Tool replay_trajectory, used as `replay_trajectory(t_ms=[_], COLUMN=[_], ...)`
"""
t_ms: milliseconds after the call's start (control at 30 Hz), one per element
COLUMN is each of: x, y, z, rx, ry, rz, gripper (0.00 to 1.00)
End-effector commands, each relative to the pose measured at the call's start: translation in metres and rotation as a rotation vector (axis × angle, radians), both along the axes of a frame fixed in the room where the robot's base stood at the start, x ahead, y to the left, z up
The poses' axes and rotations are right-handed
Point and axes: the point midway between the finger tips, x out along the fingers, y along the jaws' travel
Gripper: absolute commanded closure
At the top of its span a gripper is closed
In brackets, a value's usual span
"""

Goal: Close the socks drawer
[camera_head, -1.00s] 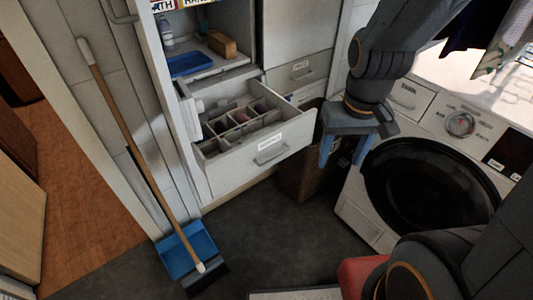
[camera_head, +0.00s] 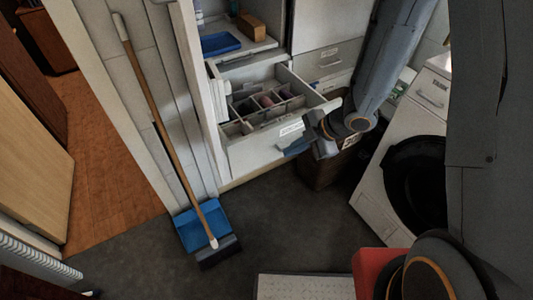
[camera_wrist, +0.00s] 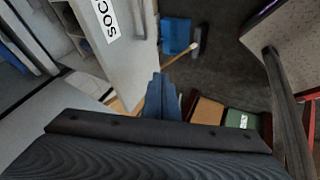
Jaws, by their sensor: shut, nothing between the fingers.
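The socks drawer (camera_head: 248,154) stands pulled out of the white cabinet, with a divided interior holding several dark and reddish items. Its front carries a white label, and in the wrist view the drawer front (camera_wrist: 128,68) shows a label with the letters "SOC".
A broom (camera_head: 165,130) leans at the left, its head by a blue dustpan (camera_head: 190,228). A dark bin (camera_head: 322,168) stands right of the drawer, and a washing machine (camera_head: 385,205) is further right. The dark floor before the drawer is clear.

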Motion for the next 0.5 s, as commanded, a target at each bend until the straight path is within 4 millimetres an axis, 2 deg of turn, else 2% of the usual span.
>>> replay_trajectory(t_ms=[233,500], x=[-0.002,0.005], y=[0.014,0.038], z=[-0.014,-0.048], rx=[0.013,0.011], ry=[0.000,0.001], rz=[0.036,0.033], gripper=[1.00,1.00])
